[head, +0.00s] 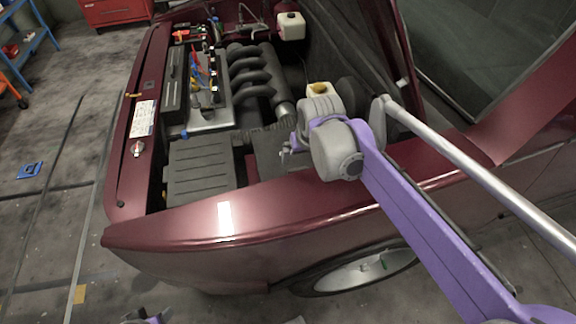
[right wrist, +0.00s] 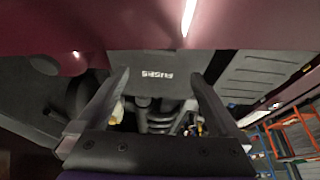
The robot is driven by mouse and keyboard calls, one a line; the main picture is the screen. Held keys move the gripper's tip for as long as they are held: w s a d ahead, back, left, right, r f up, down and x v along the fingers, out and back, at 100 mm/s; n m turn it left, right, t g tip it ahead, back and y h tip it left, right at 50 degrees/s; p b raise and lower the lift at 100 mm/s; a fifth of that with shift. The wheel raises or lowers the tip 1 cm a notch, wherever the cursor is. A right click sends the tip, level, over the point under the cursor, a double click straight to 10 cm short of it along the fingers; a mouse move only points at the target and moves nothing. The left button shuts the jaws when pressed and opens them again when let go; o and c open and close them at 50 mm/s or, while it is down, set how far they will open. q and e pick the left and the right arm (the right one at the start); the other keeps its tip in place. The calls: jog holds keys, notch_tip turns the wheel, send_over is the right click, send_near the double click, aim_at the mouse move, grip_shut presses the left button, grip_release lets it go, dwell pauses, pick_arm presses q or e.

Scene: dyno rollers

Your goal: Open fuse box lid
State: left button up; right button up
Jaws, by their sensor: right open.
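The fuse box lid (right wrist: 158,66) is a dark grey panel with upside-down "FUSES" lettering in the right wrist view, and it looks closed. In the head view, the fuse box (head: 266,150) is a dark block in the engine bay behind the near fender, partly hidden by my right arm. My right gripper (right wrist: 160,80) is open and empty, its two dark fingers pointing at the lid's lettered face. Whether the fingertips touch it I cannot tell. In the head view this gripper (head: 288,150) is mostly hidden behind its wrist. A bit of my left gripper (head: 148,317) shows at the bottom edge.
The maroon fender (head: 240,212) runs close in front of the fuse box. A ribbed dark cover (head: 198,168) lies to its left, and the engine manifold (head: 250,75) behind. The raised hood (head: 350,40) and its grey prop rod area stand at right. Floor at left is mostly clear.

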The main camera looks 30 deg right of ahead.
aim_at(298, 169)
jog(key=b+x, duration=0.1)
jog(key=x, duration=0.9)
grip_shut()
dwell(0.4)
